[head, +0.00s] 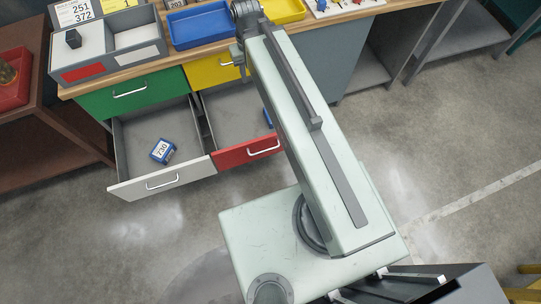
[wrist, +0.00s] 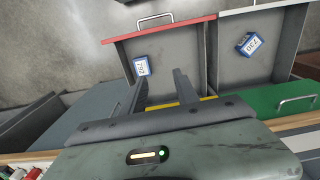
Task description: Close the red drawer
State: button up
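The red drawer (head: 231,158) is pulled open below the workbench, with a white handle (head: 264,150) on its front. In the wrist view the red drawer (wrist: 170,29) appears upside down, its handle (wrist: 155,18) at the top. A small blue box (wrist: 142,66) labelled 702 lies inside it; my arm partly covers this box in the head view. My gripper (wrist: 160,88) is open, its two fingers apart, seen over the inner part of the red drawer. No contact with the drawer shows. In the head view the fingertips cannot be made out.
The white drawer (head: 160,183) beside it is also open and holds a blue box (head: 163,150) labelled 730. The green drawer (head: 130,93) and yellow drawer (head: 212,72) above are shut. Blue and yellow trays and a grey bin stand on the bench. Floor in front is clear.

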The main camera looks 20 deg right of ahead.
aim_at(241, 134)
jog(key=z, duration=0.15)
jog(key=k, duration=1.3)
jog(key=u, duration=0.8)
jog(key=i, duration=1)
jog(key=u, duration=0.05)
